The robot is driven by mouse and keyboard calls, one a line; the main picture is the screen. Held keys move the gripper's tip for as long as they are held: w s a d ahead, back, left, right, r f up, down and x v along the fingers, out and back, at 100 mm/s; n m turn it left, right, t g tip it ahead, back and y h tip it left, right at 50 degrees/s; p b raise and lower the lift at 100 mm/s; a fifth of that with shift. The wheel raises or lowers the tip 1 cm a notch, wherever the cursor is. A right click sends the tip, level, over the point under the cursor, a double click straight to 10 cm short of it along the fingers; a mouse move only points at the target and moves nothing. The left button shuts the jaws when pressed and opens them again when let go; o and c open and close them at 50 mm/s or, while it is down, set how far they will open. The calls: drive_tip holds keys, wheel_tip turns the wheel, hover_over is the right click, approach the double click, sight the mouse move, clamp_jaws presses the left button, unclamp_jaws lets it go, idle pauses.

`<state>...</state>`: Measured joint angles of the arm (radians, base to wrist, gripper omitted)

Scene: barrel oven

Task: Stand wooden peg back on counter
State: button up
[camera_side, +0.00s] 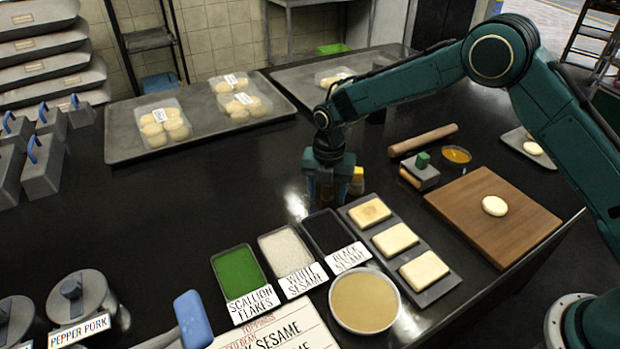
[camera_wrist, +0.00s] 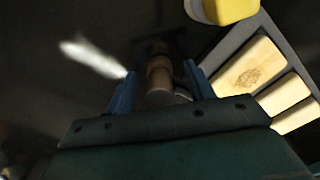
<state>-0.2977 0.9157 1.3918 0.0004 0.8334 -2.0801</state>
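My gripper (camera_side: 328,190) points down over the dark counter, behind the black sesame tray. In the wrist view its two blue fingers (camera_wrist: 160,85) stand apart, one on each side of a brown wooden peg (camera_wrist: 159,78). Dark gaps show between the peg and the fingers, and I cannot tell whether they touch it. The peg looks roughly upright, with a dark shape, perhaps its reflection, beyond it. In the side view the fingers mostly hide the peg. I cannot tell whether its base rests on the counter (camera_side: 250,190).
A yellow-topped item (camera_side: 357,176) stands close to my gripper's right. A tray (camera_side: 437,290) with three pale blocks and the black sesame tray (camera_side: 325,228) lie in front. A rolling pin (camera_side: 423,139) and wooden board (camera_side: 515,235) are right. The counter to the left is clear.

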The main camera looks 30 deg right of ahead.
drive_tip(key=shift+r, duration=0.1)
wheel_tip(320, 180, up, 14)
idle(0.9)
